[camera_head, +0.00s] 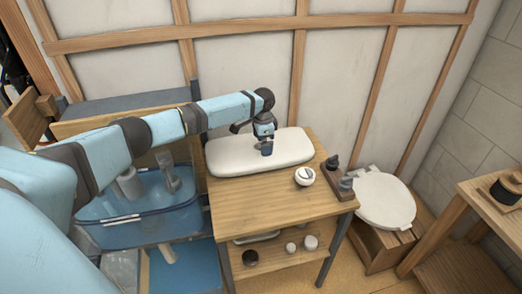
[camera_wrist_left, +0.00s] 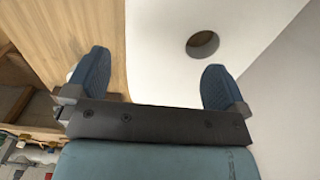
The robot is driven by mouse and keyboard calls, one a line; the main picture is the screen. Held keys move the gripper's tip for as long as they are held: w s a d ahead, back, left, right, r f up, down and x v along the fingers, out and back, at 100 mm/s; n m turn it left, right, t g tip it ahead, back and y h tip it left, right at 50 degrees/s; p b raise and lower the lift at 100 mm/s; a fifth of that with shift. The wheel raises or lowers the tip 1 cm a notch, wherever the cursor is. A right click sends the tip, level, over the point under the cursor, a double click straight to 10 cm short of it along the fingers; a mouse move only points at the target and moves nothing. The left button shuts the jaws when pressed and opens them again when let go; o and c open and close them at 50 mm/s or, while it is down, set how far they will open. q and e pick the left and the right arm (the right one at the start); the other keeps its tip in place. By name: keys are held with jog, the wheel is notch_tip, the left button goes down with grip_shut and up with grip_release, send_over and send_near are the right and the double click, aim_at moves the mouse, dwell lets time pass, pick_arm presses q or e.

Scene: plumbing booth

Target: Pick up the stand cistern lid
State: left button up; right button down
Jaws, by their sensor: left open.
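The stand cistern lid (camera_head: 226,157) is a long white slab with rounded ends. It lies along the back of the wooden stand top, near the wall. My left gripper (camera_head: 266,149) points down at the lid, right of its middle. In the left wrist view the white lid (camera_wrist_left: 160,28) fills the middle, with a round dark hole to the right. The two blue fingers of my left gripper (camera_wrist_left: 156,76) are wide apart with nothing held between them. One finger shows against the wood and the other against the lid. I cannot tell whether they touch it. My right gripper is out of view.
A small white round part (camera_head: 304,176) and dark grey fittings (camera_head: 338,178) stand on the wooden stand (camera_head: 262,205). A blue bin (camera_head: 140,222) is at left. A white toilet seat (camera_head: 383,201) is at right. The stand's front is clear.

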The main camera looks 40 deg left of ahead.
pick_arm(q)
jog(key=f, duration=0.8)
jog(key=shift+w+d, duration=0.1)
jog(key=shift+d, duration=0.15)
jog(key=shift+w, duration=0.1)
jog(key=c, duration=1.4)
